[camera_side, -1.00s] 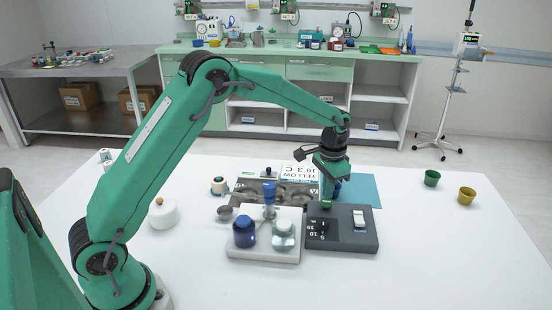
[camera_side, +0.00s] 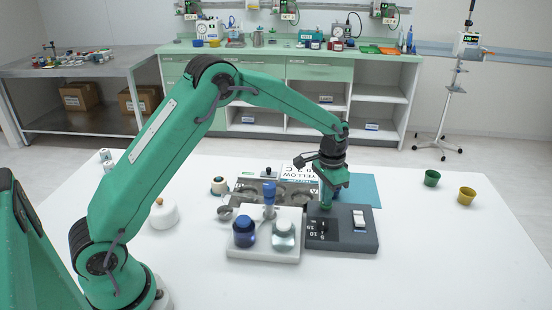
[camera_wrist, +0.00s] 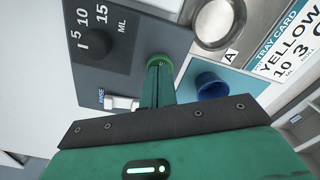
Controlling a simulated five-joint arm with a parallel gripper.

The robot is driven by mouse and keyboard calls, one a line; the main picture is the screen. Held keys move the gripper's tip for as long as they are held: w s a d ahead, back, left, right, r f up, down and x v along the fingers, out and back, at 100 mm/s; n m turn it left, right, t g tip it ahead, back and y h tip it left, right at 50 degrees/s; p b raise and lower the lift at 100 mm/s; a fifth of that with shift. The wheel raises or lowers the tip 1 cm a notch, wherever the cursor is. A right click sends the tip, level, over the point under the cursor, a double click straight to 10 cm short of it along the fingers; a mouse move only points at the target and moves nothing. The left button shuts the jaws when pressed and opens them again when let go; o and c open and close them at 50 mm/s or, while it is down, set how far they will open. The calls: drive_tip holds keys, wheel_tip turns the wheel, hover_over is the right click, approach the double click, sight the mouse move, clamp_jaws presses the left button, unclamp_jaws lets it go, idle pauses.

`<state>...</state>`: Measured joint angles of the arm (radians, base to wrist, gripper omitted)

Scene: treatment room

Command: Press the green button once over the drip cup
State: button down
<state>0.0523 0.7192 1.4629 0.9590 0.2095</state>
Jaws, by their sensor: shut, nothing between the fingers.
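The dark dispenser box (camera_side: 345,240) stands on the white table, with a dial marked 5, 10, 15 ML (camera_wrist: 97,42) and a white switch (camera_side: 359,218). The round green button (camera_wrist: 160,57) shows at the box's edge in the wrist view, partly covered by my fingers. My gripper (camera_side: 325,207) is shut and empty, pointing down at the box's back left; the wrist view also shows its fingertips (camera_wrist: 159,66) at the button. I cannot tell whether the button is pressed in. A blue cup (camera_wrist: 210,85) stands beside the box on a teal mat; whether it is the drip cup is unclear.
Green and yellow cups stand far right.

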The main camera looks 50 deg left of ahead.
drive_tip(key=shift+f, duration=0.4)
drive_tip(key=shift+r, duration=1.5)
wheel_tip(320, 180, up, 6)
idle(0.9)
